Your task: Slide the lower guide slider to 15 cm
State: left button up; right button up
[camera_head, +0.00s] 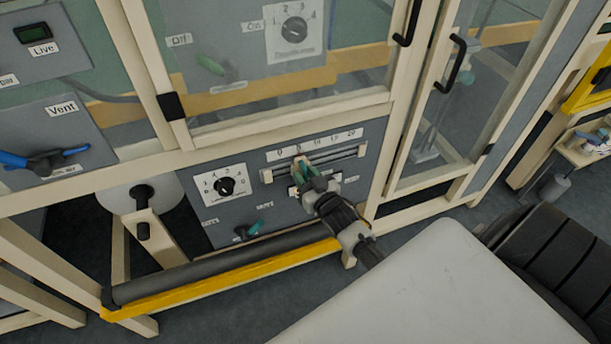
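The lower guide slider is on a grey panel (367,150) low on the machine, below a printed scale running from 0 to 20. Its horizontal rail (345,156) shows to the right of my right gripper (301,167). The green fingertips are at the rail, roughly below the 5 mark, and they largely hide the slider's handle. I cannot tell whether they are closed on it. The arm reaches in from the lower right. My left gripper is not in view.
A dial (224,186) and a small teal-handled switch (248,230) sit left of the slider. A dark roller (220,263) with a yellow bar (225,280) runs below the panel. Framed glass doors with black handles (451,64) stand above and to the right.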

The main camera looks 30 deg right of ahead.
grip_shut()
jog(key=d, duration=0.3)
jog(key=s+d, duration=0.1)
jog(key=d, duration=0.2)
jog(key=s+d, duration=0.1)
jog(key=d, duration=0.2)
jog(key=shift+s+d, duration=0.2)
jog(key=shift+d, duration=0.2)
jog(key=shift+o, duration=0.9)
grip_release()
jog(key=shift+s, duration=0.1)
